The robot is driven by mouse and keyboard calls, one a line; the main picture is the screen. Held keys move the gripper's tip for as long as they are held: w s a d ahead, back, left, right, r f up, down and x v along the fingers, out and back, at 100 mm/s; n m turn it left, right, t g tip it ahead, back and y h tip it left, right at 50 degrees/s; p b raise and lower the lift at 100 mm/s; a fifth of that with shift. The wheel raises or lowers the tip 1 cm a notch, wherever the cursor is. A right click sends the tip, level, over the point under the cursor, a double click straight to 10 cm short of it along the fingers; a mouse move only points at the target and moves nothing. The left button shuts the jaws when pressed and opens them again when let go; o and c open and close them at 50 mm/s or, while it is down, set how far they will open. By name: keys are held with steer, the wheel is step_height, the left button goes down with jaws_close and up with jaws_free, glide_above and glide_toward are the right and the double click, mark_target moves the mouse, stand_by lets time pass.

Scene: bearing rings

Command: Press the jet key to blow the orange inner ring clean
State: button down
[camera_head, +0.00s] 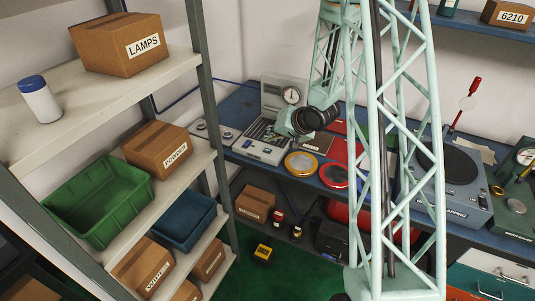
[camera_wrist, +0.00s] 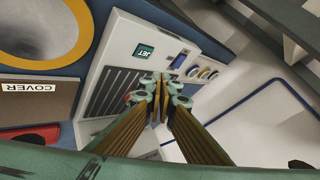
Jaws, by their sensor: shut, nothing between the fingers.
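The pale cleaning unit (camera_head: 262,150) stands on the blue bench, with a dark slotted grate (camera_wrist: 112,92) in its top. In the wrist view a green JET sign (camera_wrist: 143,50) sits on its panel, with a small blue key-like part (camera_wrist: 180,59) to the right. My gripper (camera_wrist: 160,84) is shut and empty. Its fingertips appear over the panel just below the sign and blue part; I cannot tell whether they touch. In the head view my wrist hides part of the unit.
A yellow-rimmed dish (camera_head: 287,162) and a red-rimmed dish (camera_head: 334,186) lie right of the unit. A brown COVER block (camera_wrist: 35,103) also lies nearby. Shelves with boxes and bins fill the left; a lapping machine (camera_head: 455,190) stands right.

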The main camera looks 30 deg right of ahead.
mark_target(269, 150)
steer(key=shift+f+b, duration=0.85)
steer(key=shift+f, duration=0.8)
steer(key=shift+f+b, duration=0.3)
steer(key=shift+f, duration=0.45)
stand_by(1.4)
steer(key=shift+r, duration=0.15)
stand_by(0.3)
steer(key=shift+r+p, duration=0.6)
steer(key=shift+p, duration=0.05)
steer(key=shift+r, duration=0.1)
steer(key=shift+r+p, duration=2.1)
steer(key=shift+r, duration=0.3)
steer(key=shift+r, duration=0.15)
